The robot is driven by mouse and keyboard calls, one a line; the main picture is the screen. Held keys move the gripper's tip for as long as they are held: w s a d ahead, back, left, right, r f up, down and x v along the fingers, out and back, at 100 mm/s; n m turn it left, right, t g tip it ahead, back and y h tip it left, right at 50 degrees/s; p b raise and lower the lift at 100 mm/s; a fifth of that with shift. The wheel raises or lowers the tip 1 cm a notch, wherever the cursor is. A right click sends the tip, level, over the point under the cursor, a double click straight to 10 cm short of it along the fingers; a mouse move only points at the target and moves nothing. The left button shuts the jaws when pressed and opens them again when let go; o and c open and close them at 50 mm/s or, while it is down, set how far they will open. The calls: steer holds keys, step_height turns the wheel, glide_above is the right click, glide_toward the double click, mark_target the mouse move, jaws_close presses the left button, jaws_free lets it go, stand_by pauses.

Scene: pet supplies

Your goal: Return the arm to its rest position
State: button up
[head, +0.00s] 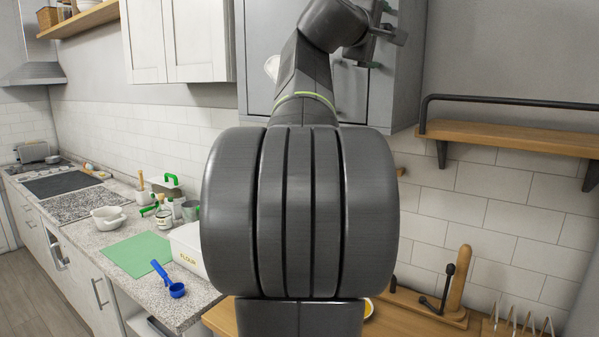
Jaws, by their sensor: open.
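My arm rises through the middle of the head view, close to the camera, and bends to the right near the top. My gripper (387,50) is small and dark at the top, in front of the grey cabinet (405,85). Its jaws are apart, and I see nothing held between them. Whether it touches the cabinet cannot be told from this view. My arm hides much of the counter and wall behind it.
A blue scoop (169,281), a green mat (138,254), a white flour box (188,247) and a white bowl (108,217) are on the left counter. A wooden shelf (510,133) juts out at right. A wooden stand (420,308) is at lower right.

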steer(key=shift+s+d+n+p, duration=0.15)
steer(key=shift+n+p, duration=0.15)
steer(key=shift+n, duration=0.8)
